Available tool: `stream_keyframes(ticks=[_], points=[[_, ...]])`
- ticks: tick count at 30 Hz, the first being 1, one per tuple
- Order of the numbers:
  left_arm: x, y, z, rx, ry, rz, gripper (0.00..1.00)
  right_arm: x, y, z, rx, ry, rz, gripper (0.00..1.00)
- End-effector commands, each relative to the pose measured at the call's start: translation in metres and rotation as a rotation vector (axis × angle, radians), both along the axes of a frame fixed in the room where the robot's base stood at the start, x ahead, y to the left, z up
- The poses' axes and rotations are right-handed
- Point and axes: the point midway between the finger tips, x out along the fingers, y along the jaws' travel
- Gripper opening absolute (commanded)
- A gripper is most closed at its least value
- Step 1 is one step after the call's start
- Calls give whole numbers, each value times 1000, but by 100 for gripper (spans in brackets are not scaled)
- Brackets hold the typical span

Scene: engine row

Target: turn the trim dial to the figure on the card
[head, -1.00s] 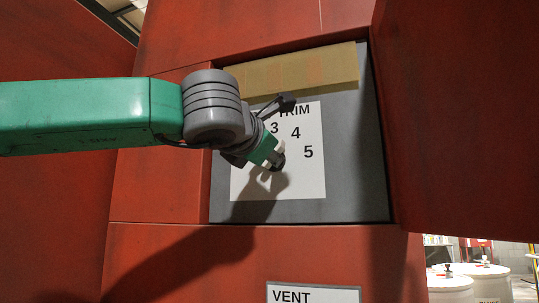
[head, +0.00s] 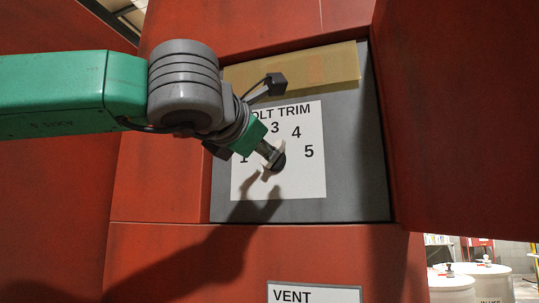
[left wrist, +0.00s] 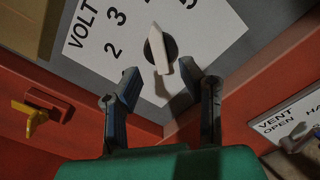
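The trim dial (left wrist: 158,48) is a dark round knob with a white bar across it, on a white plate (left wrist: 215,40) marked VOLT TRIM. In the head view the dial (head: 279,162) is partly covered by my left gripper (head: 270,154). The plate (head: 308,180) shows figures 1, 3, 4 and 5 there; the 2 shows in the left wrist view. My left gripper (left wrist: 160,82) is open, its fingers apart on either side of the white bar's near end; whether they touch it I cannot tell. No card with a lone figure is readable. My right gripper is out of view.
The plate sits in a grey recess (head: 350,150) framed by red panels. A blank tan strip (head: 295,69) crosses its top. A red panel (head: 460,120) stands out at the right. A VENT label (head: 312,294) is below. A yellow handle (left wrist: 35,116) shows in the wrist view.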

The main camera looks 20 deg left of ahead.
Motion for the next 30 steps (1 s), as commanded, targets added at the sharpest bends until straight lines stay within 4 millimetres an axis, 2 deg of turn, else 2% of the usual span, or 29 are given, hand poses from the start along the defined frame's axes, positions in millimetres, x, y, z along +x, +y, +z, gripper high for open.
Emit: stream_keyframes(ticks=[1,6,12,30], points=[[-12,1,1,2,-4,0,34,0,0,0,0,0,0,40],[-43,1,0,1,-2,-2,34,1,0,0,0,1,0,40],[-62,3,-1,0,1,-1,34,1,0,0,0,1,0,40],[-64,2,-1,0,1,0,34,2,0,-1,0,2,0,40]])
